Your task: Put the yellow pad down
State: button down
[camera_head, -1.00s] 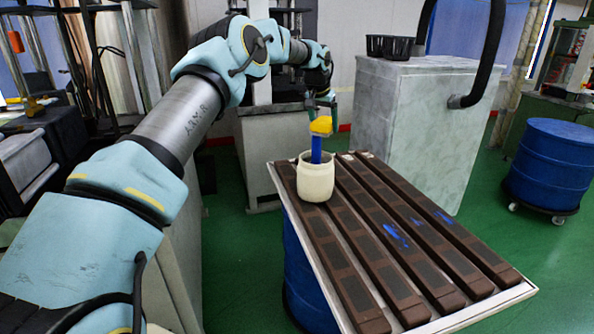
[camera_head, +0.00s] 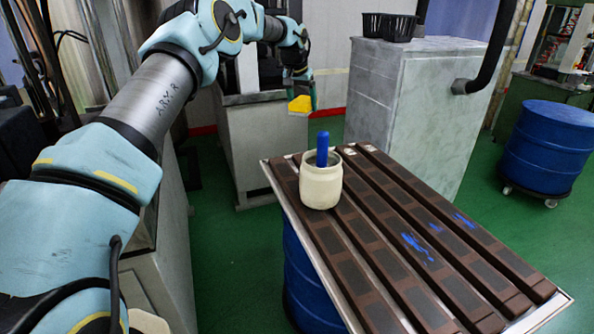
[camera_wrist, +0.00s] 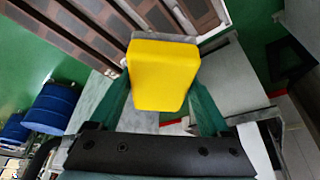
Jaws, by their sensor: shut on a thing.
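The yellow pad (camera_head: 300,104) is held in my gripper (camera_head: 300,95), above and behind the far left end of the slatted table, clear of any surface in the head view. In the wrist view the yellow pad (camera_wrist: 163,75) sits between the two green fingers of my gripper (camera_wrist: 160,98), which are shut on it. A grey layer shows along the pad's far edge.
A cream jar (camera_head: 321,185) with a blue handle (camera_head: 323,149) in it stands on the slatted table (camera_head: 355,325). A grey cabinet (camera_head: 410,115) carries black baskets (camera_head: 390,26). A blue drum (camera_head: 550,148) stands at right. Green floor is free between.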

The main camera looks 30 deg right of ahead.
jog(key=shift+w+f, duration=0.15)
jog(key=shift+f, duration=5.85)
jog(key=shift+w+f, duration=0.15)
jog(key=shift+f, duration=5.85)
jog(key=shift+f+b, duration=0.4)
jog(key=shift+b, duration=0.2)
grip_release()
jog(key=shift+r, duration=0.1)
jog(key=shift+r, duration=0.1)
jog(key=shift+r+p, duration=0.3)
jog(key=shift+p, duration=0.3)
jog(key=shift+r, duration=0.25)
jog(key=b+v, duration=0.3)
jog(key=v, duration=0.8)
jog(key=shift+a, duration=0.25)
